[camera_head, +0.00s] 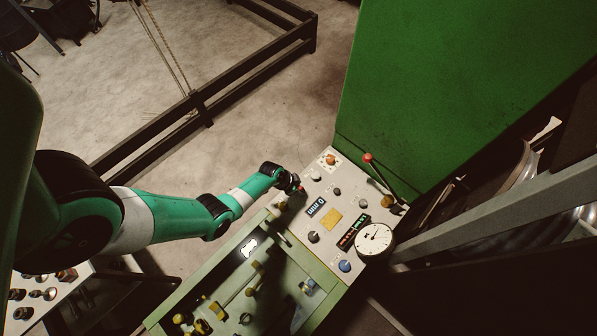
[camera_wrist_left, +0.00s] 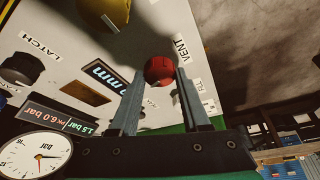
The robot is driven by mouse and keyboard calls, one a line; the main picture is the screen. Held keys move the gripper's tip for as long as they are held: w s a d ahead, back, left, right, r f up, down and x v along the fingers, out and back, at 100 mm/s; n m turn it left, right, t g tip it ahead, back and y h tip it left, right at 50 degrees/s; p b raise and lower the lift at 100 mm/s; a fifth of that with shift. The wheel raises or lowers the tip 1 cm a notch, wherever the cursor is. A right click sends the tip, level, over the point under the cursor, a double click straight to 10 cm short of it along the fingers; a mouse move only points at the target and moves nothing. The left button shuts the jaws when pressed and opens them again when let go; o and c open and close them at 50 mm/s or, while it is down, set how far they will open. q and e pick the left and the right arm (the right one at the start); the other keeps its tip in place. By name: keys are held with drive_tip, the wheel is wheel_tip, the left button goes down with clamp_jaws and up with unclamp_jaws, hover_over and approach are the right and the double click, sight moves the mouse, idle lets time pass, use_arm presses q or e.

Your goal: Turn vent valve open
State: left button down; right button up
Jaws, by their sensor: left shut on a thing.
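The vent valve's round red knob (camera_wrist_left: 160,68) sits on the pale panel beside the VENT label (camera_wrist_left: 183,50) in the left wrist view. My left gripper (camera_wrist_left: 161,76) is shut on the knob, one grey finger on each side of it. In the head view my left gripper (camera_head: 297,186) reaches the panel's left edge, and only a little red of the knob shows at its tip. The knob's stem and turn angle cannot be made out. My right gripper is not in view.
The panel also holds a round gauge (camera_head: 375,238), red and green displays (camera_head: 354,232), a blue knob (camera_head: 345,266) and a red-tipped lever (camera_head: 368,158). A green cabinet wall (camera_head: 440,90) rises behind.

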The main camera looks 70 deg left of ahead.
use_arm(q)
drive_tip(key=shift+a+m+h, duration=0.1)
drive_tip(key=shift+m+h, duration=0.7)
drive_tip(key=shift+m, duration=1.4)
drive_tip(key=shift+c, duration=1.9)
unclamp_jaws()
